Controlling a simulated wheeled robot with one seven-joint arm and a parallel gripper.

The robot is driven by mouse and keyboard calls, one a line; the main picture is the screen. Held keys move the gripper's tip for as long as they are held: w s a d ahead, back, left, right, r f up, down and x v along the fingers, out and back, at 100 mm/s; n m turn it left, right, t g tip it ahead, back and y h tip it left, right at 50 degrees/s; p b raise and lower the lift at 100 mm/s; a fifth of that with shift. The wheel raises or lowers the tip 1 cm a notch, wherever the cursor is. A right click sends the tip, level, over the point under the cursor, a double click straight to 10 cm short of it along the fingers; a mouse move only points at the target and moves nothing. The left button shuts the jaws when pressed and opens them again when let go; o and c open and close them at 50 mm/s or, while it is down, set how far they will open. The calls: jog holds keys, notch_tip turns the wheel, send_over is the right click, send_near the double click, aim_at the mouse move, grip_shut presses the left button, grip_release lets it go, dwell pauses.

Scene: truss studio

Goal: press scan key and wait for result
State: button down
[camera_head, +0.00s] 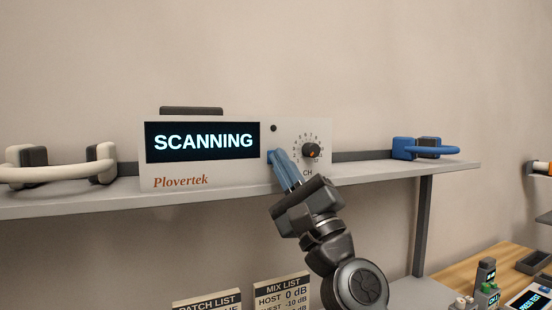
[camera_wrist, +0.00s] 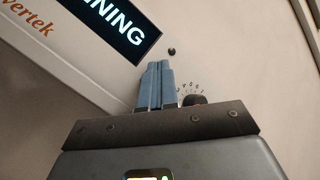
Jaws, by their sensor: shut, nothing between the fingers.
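A light Plovertek unit (camera_head: 225,180) stands on the grey shelf. Its dark display (camera_head: 202,142) reads SCANNING in pale letters; part of that word shows in the wrist view (camera_wrist: 112,28). Right of the display are a small dark round spot (camera_head: 273,128) and a black channel knob (camera_head: 310,150) with a scale around it. My gripper (camera_head: 275,155) is shut and empty, its blue fingertips at the panel just right of the display. In the wrist view the closed fingers (camera_wrist: 157,80) reach up to the panel. The scan key is not visible; the fingertips may cover it. Contact cannot be told.
The shelf (camera_head: 385,174) runs along the wall. A cream-handled item (camera_head: 60,168) lies at its left, a blue-handled one (camera_head: 428,148) at its right. Below are the PATCH LIST (camera_head: 207,301) and MIX LIST (camera_head: 281,292) cards. A wooden table (camera_head: 465,270) with small devices is lower right.

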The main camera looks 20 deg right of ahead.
jog(key=shift+s, duration=0.8)
jog(key=shift+p, duration=0.3)
jog(key=shift+s+p, duration=0.6)
jog(key=shift+s, duration=1.9)
